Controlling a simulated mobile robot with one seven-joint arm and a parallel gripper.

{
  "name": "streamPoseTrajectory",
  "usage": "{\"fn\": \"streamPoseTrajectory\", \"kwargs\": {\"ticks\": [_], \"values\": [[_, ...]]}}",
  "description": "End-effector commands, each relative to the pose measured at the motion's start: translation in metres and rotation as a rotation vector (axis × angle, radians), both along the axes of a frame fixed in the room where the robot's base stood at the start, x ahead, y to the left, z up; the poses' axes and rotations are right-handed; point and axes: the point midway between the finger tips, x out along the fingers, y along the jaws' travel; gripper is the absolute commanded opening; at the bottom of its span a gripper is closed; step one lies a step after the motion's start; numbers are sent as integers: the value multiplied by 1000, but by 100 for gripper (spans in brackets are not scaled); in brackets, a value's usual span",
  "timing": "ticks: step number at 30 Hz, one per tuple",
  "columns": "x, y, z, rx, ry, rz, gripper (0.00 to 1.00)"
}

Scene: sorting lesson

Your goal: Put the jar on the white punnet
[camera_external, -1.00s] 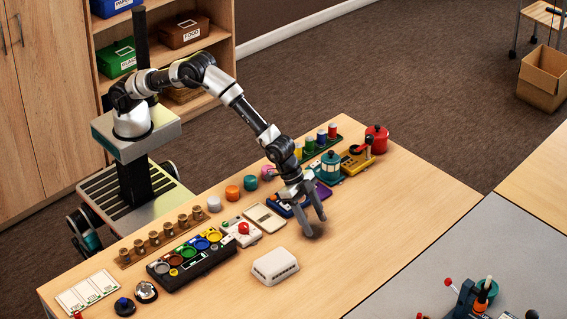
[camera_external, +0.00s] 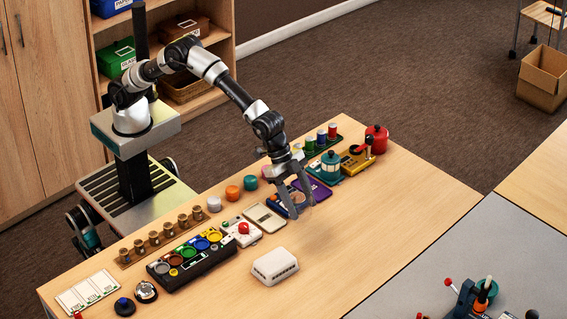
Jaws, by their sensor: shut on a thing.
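The white punnet (camera_external: 275,266) is a pale box with slots along its side. It sits on the bare wood at the near middle of the table, with its flat face up. My gripper (camera_external: 302,207) is above the table, up and to the right of the punnet and apart from it. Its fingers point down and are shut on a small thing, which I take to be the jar. The fingers largely hide it, so its shape and colour are hard to make out.
A row of things lines the table's far side: a black tray with coloured wells (camera_external: 192,258), a red-button box (camera_external: 242,231), a teal lantern-like thing (camera_external: 330,163) and a red pot (camera_external: 377,138). Bare wood (camera_external: 390,235) lies to the right of the punnet.

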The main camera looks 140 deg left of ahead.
Motion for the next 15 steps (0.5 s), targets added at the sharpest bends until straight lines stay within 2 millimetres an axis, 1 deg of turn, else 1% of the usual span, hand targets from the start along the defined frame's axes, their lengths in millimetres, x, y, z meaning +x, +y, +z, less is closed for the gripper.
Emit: {"fn": "streamPoseTrajectory", "kwargs": {"ticks": [1, 2, 3, 6, 7, 9, 12, 15], "values": [[3, -24, 7, 1, -3, -41, 27], [3, -36, 10, 0, -3, -62, 27], [4, -53, 14, 0, -2, -91, 27], [3, -88, 22, 2, -3, -154, 27], [3, -97, 25, 2, -3, -170, 27], [2, -114, 28, 2, -1, -200, 27], [0, -129, 29, 2, 0, -226, 27], [0, -133, 21, 2, 2, -234, 27]]}}
